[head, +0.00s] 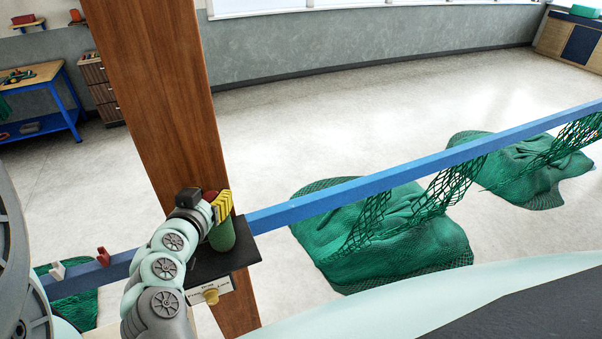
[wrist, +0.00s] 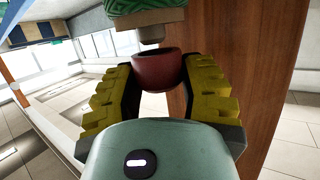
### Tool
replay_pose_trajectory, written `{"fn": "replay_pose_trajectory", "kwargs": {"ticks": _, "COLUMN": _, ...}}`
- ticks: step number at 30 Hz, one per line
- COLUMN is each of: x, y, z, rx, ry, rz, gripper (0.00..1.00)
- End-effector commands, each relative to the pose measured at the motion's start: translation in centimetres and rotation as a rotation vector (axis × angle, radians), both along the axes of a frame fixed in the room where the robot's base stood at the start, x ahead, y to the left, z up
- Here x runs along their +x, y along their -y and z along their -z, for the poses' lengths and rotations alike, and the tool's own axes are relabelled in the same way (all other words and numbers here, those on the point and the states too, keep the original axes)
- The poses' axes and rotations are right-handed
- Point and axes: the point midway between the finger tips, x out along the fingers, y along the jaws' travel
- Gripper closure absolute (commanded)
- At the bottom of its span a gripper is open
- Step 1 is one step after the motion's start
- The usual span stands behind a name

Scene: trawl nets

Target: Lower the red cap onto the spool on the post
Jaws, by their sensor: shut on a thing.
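The red cap (wrist: 157,70) is held between the yellow ribbed fingers of my gripper (wrist: 160,82). The wrist picture is upside down, so the cap is above the green spool (wrist: 150,16) there. A tan flange and a short pale stub stick out of the spool toward the cap. The stub's end meets the cap's rim in the picture; I cannot tell whether they touch. In the head view my gripper (head: 222,207) is over the spool (head: 222,236), which stands upright on a dark shelf (head: 205,265) at the wooden post (head: 160,110). Little of the cap (head: 210,195) shows there.
A blue rail (head: 345,191) runs sideways by the post, with green nets (head: 385,235) hanging to the floor. A labelled plate with a tan knob (head: 210,296) is under the shelf. A workbench (head: 38,95) stands far left.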

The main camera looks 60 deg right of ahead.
Motion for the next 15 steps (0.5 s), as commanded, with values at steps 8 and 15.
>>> {"fn": "replay_pose_trajectory", "kwargs": {"ticks": 8, "x": -0.14, "y": 0.11, "z": 0.01, "rx": 0.001, "ry": -0.001, "rz": 0.004, "gripper": 0.85}}
{"fn": "replay_pose_trajectory", "kwargs": {"ticks": 15, "x": -0.14, "y": 0.12, "z": 0.47, "rx": 0.001, "ry": 0.0, "rz": 0.005, "gripper": 0.85}}
